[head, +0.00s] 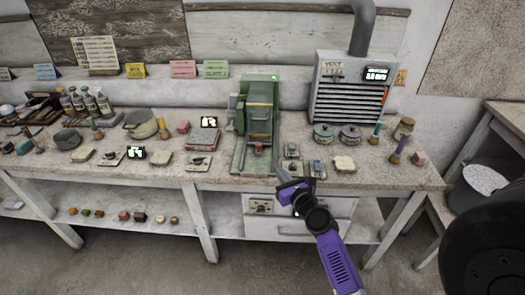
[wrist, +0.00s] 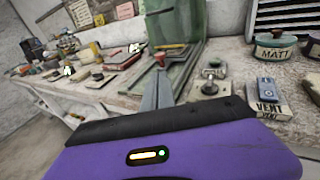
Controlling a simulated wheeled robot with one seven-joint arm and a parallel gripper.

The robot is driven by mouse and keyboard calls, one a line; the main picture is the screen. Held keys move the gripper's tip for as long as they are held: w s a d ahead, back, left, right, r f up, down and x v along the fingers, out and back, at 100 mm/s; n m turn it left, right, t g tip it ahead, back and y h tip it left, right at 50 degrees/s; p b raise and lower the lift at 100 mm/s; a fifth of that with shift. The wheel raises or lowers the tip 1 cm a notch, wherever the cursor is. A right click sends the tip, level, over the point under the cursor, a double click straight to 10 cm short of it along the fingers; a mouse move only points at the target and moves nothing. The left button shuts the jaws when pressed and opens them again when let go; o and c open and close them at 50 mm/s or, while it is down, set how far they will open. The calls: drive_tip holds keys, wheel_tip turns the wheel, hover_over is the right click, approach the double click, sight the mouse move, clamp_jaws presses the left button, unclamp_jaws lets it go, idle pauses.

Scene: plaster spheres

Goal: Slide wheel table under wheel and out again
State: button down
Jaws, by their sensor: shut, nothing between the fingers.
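The green machine (head: 240,118) stands on the bench, with a grey-green block-like part in its middle; I take it to hold the wheel, which I cannot make out. Its flat green table (head: 238,162) extends toward the bench's front edge. A handle with a red knob (head: 257,151) stands at the table. The machine (wrist: 190,25) and the red knob (wrist: 160,60) also show in the wrist view. My gripper (head: 279,174) is shut and empty, just right of the green table near the front edge. Its grey fingers (wrist: 159,88) point toward the knob; contact cannot be told.
Small switches and labelled blocks, including a VENT block (wrist: 268,110), sit right of the machine. Lidded pots (head: 325,135) stand under the grey vent unit (head: 345,90). A red-brown box (head: 203,139) and more tools lie left. Drawers (head: 265,205) are below the bench.

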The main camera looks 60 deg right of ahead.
sight(260, 147)
drive_tip(key=b+x, duration=0.1)
drive_tip(key=x, duration=1.3)
drive_tip(key=shift+s+b, duration=0.1)
drive_tip(key=shift+b, duration=0.3)
drive_tip(key=shift+d, duration=0.1)
drive_tip(key=d, duration=0.1)
drive_tip(key=w+d+b, duration=0.1)
drive_tip(key=d, duration=0.1)
drive_tip(key=shift+w+f, duration=0.1)
drive_tip(key=shift+w+d+b, duration=0.2)
drive_tip(key=shift+d+b, duration=0.15)
drive_tip(key=shift+r, duration=0.25)
drive_tip(key=shift+d, duration=0.1)
drive_tip(key=shift+r, duration=0.1)
